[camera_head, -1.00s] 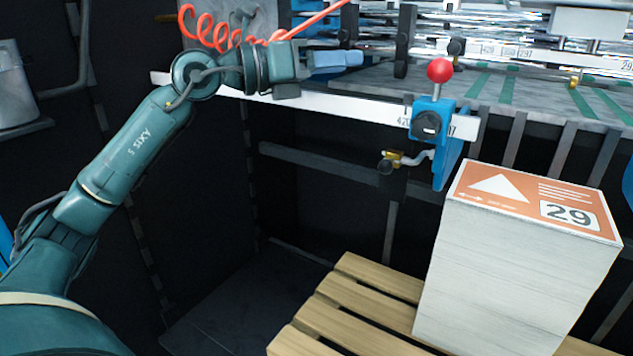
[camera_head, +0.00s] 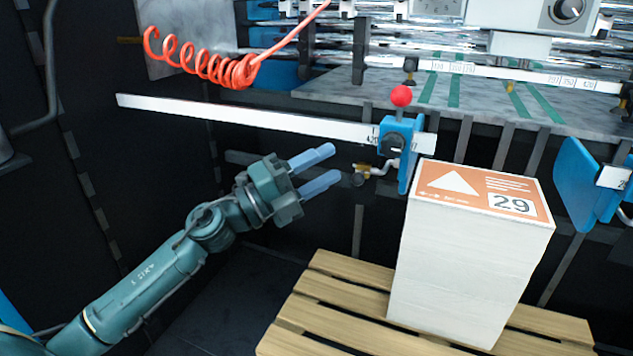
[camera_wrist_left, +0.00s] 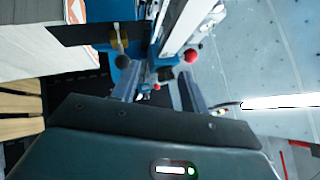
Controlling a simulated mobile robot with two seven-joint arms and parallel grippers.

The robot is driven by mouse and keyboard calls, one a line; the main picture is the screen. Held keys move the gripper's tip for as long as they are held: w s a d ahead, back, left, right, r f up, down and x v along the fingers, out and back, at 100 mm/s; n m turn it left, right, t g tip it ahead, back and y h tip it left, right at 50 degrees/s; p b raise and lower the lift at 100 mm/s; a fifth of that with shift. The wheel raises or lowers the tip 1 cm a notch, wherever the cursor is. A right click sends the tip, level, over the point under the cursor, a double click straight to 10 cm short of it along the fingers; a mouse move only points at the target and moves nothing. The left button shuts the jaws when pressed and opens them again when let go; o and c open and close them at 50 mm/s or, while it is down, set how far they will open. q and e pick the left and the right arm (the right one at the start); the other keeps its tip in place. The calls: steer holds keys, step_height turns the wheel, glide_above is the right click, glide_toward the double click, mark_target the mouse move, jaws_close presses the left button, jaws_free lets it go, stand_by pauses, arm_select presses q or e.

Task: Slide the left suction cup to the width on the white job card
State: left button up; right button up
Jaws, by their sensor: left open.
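My left gripper (camera_head: 326,165) is open and empty, its two light blue fingers apart and pointing right in the head view. It is below the long white bar and left of a blue block (camera_head: 398,150) with a red ball knob (camera_head: 401,96). A small brass fitting with a dark round end (camera_head: 360,178) sits by the block, just right of the fingertips. In the left wrist view the fingers (camera_wrist_left: 160,90) point toward the blue block (camera_wrist_left: 124,75), with nothing clearly held. I cannot tell which part is the left suction cup. No white job card is clearly visible.
A tall paper stack (camera_head: 455,265) with an orange top card reading 29 stands on a wooden pallet (camera_head: 325,290). The white scale bar (camera_head: 250,117) runs above the gripper. A second blue block (camera_head: 577,185) is at right. A red coiled hose (camera_head: 205,67) hangs upper left.

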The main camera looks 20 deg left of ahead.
arm_select(q)
steer(key=f+n+y, duration=0.1)
steer(key=n, duration=0.1)
steer(key=f+n+t+y+p, duration=0.1)
steer(key=f+n, duration=0.1)
steer(key=f+n+t, duration=0.1)
steer(key=n, duration=0.1)
steer(key=shift+s+f+y, duration=0.3)
steer(key=shift+s+y, duration=0.05)
steer(key=shift+y, duration=0.05)
